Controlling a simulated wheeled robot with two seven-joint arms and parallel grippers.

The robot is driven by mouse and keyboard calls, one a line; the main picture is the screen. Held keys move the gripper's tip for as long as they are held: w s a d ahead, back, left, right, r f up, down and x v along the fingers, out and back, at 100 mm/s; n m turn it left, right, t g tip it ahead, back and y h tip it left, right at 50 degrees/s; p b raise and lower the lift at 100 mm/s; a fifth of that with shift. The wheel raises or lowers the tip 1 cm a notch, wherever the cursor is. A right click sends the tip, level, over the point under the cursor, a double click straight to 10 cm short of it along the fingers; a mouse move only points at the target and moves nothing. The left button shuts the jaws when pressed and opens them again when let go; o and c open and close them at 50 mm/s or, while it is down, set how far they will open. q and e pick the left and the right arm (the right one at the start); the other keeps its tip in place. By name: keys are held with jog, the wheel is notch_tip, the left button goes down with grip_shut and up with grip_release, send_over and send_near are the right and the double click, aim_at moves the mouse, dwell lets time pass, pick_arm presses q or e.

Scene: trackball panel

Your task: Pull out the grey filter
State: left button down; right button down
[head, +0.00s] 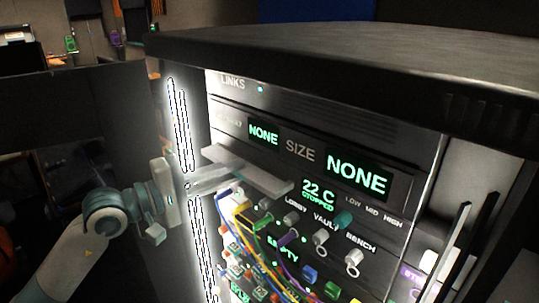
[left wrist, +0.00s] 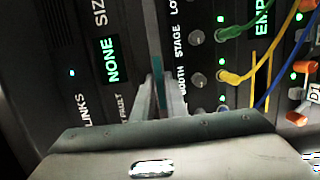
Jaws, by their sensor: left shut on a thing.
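The grey filter (head: 258,172) is a flat light-grey plate sticking out of the panel front, below the lit NONE displays. In the left wrist view it appears edge-on as a thin strip (left wrist: 151,35). My left gripper (head: 225,175) reaches in from the left and is shut on the filter near its left part. In the left wrist view the two fingers (left wrist: 161,100) close around the strip, with a teal sliver between them. How far the filter reaches into the panel is hidden. My right gripper is not in view.
Just below the filter are knobs (head: 291,218) and plugged cables in blue, yellow, green and purple (head: 245,225). A dark top (head: 370,55) overhangs the panel. Upright dark bars (head: 470,235) stand at the right. The space left of the panel front looks open.

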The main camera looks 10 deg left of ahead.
pick_arm(q)
jog(key=shift+s+d+b+v, duration=0.1)
jog(key=shift+b+v, duration=0.4)
jog(key=shift+v, duration=0.25)
jog(key=shift+s+d+b+v, duration=0.1)
jog(key=shift+b+v, duration=0.35)
jog(key=shift+v, duration=0.3)
jog(key=shift+s+d+b+v, duration=0.15)
jog(key=shift+b+v, duration=0.35)
jog(key=shift+v, duration=0.25)
jog(key=b+v, duration=0.2)
jog(key=v, duration=0.1)
jog(key=shift+s+a+f, duration=0.1)
jog(key=shift+s+f, duration=0.05)
jog(key=shift+s, duration=0.05)
jog(key=shift+a+f+b, duration=0.1)
jog(key=shift+a+b, duration=0.05)
jog(key=shift+b, duration=0.15)
